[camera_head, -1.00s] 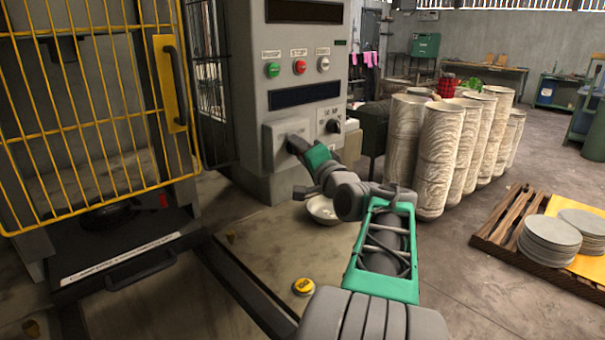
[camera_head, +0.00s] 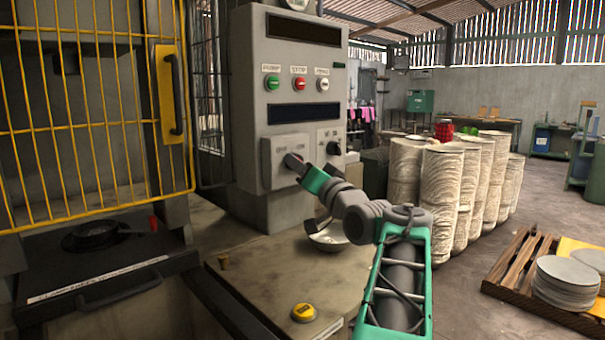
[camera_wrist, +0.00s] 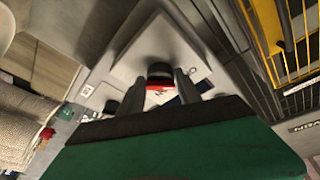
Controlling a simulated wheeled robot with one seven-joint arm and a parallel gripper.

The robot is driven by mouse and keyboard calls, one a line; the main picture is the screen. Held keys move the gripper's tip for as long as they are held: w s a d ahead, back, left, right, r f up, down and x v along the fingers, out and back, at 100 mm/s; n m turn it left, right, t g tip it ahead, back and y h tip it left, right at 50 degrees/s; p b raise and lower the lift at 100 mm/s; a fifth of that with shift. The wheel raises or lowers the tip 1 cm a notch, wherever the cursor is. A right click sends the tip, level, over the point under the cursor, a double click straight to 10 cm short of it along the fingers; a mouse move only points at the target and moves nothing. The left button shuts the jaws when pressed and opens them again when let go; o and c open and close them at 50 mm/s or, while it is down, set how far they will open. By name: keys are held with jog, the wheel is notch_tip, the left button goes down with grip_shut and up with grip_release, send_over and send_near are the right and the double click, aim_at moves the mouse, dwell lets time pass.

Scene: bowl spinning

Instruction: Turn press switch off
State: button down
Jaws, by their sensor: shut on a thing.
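The press switch is a dark knob with red on it, on a pale raised plate of the grey control panel (camera_head: 243,115). In the wrist view, the press switch (camera_wrist: 160,70) sits between my two fingers. My gripper (camera_head: 297,163) is at the lower left plate of the panel in the head view, and its fingers are shut on the knob. My gripper (camera_wrist: 163,84) also shows from behind in the wrist view. The fingers partly hide the knob, and its exact turn angle is hard to tell.
A second black knob (camera_head: 333,148) is just right of my gripper. Green, red and white buttons (camera_head: 299,84) are above. A white bowl (camera_head: 328,238) and a yellow button (camera_head: 303,312) are below. A yellow cage door (camera_head: 95,110) stands left. Wrapped rolls (camera_head: 440,190) stand right.

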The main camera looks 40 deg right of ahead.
jog(key=shift+a+r, duration=0.1)
jog(key=c, duration=0.9)
grip_release()
jog(key=v, duration=0.7)
jog(key=shift+s, duration=0.35)
jog(key=shift+w+a, duration=0.1)
